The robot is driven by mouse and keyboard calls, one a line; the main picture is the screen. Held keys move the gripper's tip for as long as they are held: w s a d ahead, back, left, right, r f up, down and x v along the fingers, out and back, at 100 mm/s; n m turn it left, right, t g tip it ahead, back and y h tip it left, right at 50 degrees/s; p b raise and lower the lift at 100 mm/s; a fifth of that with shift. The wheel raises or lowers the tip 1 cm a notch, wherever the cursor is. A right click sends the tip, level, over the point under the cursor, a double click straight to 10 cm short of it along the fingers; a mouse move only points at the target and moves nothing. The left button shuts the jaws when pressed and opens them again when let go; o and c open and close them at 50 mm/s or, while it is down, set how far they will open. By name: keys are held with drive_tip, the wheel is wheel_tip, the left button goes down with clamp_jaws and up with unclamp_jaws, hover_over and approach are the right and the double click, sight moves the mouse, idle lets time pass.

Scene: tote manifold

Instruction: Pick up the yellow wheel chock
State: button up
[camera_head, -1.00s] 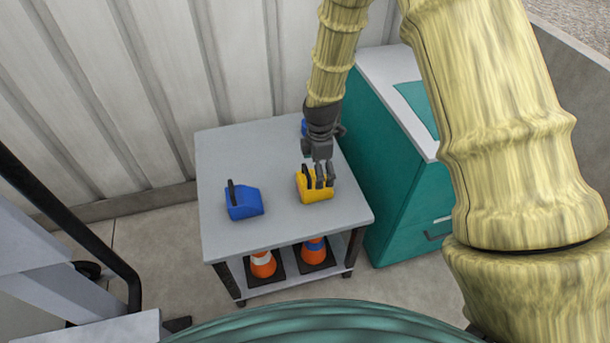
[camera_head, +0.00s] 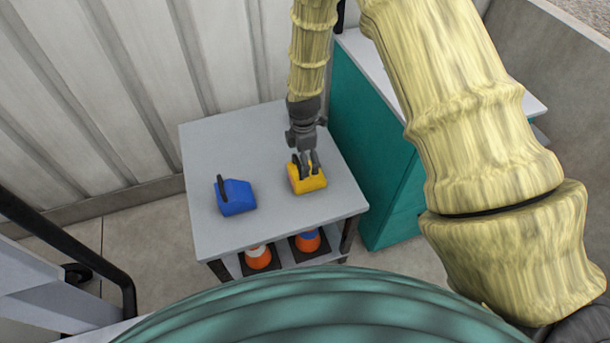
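The yellow wheel chock (camera_head: 307,184) sits on the right half of the grey table top, with a dark handle on its upper left side. My gripper (camera_head: 309,168) points down at it from behind. Its dark fingers overlap the top of the chock near the handle and hide part of it. I cannot tell whether the fingers touch the chock or are closed on the handle. The chock appears to rest on the table.
A blue wheel chock (camera_head: 236,198) with a dark handle stands to the left on the grey table (camera_head: 270,232). Orange cones (camera_head: 258,259) stand on the lower shelf. A teal cabinet (camera_head: 375,150) stands close on the right; a ribbed wall (camera_head: 120,90) is behind.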

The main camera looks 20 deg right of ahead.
sight(300, 186)
drive_tip(key=f, duration=0.3)
drive_tip(key=shift+s+d+f+p, duration=0.15)
drive_tip(key=shift+s+f+p, duration=0.15)
drive_tip(key=shift+p, duration=0.1)
drive_tip(key=shift+f, duration=0.8)
drive_tip(key=shift+c, duration=0.2)
drive_tip(key=c, duration=1.2)
drive_tip(key=shift+o, duration=0.2)
drive_tip(key=shift+r, duration=0.1)
